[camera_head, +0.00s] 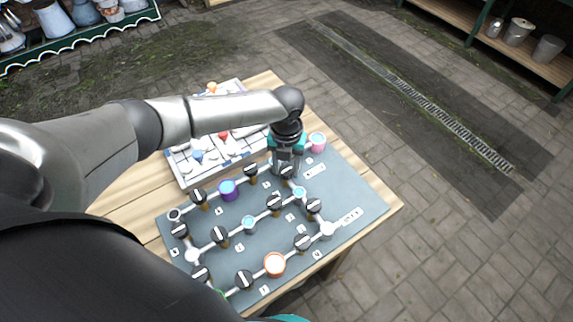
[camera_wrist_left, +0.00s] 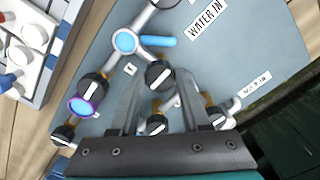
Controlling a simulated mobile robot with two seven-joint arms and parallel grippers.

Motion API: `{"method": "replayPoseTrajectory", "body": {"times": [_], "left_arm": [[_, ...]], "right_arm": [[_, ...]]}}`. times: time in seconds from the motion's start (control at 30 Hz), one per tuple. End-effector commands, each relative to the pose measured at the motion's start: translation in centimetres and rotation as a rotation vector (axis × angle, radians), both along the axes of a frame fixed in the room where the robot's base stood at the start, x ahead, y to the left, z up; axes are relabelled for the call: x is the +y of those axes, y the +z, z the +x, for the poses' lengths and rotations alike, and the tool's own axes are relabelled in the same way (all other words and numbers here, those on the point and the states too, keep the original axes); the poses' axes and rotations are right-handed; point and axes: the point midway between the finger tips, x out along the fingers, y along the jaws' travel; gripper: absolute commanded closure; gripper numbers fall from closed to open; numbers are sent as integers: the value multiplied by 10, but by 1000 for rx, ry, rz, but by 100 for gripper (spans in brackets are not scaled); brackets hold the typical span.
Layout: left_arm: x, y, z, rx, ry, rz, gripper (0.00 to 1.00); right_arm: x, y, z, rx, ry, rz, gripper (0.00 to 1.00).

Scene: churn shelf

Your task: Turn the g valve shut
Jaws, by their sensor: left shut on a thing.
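My left gripper (camera_head: 286,172) reaches down to the far right part of a grey pipe board (camera_head: 345,190). Its two fingers (camera_wrist_left: 160,78) are shut around a black valve knob (camera_wrist_left: 160,74) with a white stripe. The stripe lies slanted in the left wrist view. The fingers and wrist partly hide this knob in the head view. Several similar black knobs, such as one at the front (camera_head: 243,280), sit on the white pipes. Small letter tags lie by the knobs, too small or blurred for me to tell which is g.
Coloured round fittings stand among the pipes: purple (camera_head: 228,190), orange (camera_head: 275,265) and pink (camera_head: 318,142). A light tray (camera_head: 190,180) with small pieces lies behind the board on the wooden table (camera_head: 120,212). Open paving surrounds the table's right side.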

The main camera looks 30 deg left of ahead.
Motion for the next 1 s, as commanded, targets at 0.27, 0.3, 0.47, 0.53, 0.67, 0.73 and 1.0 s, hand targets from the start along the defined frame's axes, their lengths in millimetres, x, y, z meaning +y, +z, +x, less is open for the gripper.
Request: {"method": "replayPoseTrajectory", "body": {"times": [0.27, 0.3, 0.47, 0.53, 0.67, 0.73, 1.0], "left_arm": [[0, 0, -1, 2, -40, -1, 100], [0, 0, -1, 2, -41, -1, 100], [0, 0, -1, 2, -42, -1, 100], [0, 0, -1, 2, -42, -1, 100], [0, 0, -1, 2, -42, -1, 48], [0, 0, -1, 2, -41, -1, 40], [0, 0, 0, 1, -40, 0, 23]], "right_arm": [[0, 0, 0, 0, 1, 0, 50], [0, 0, 0, 0, 1, 0, 50], [0, 0, 0, 0, 1, 0, 50], [0, 0, 0, 0, 1, 0, 50], [0, 0, 0, 0, 1, 0, 50], [0, 0, 0, 0, 1, 0, 50], [0, 0, 0, 0, 0, 0, 50]]}}
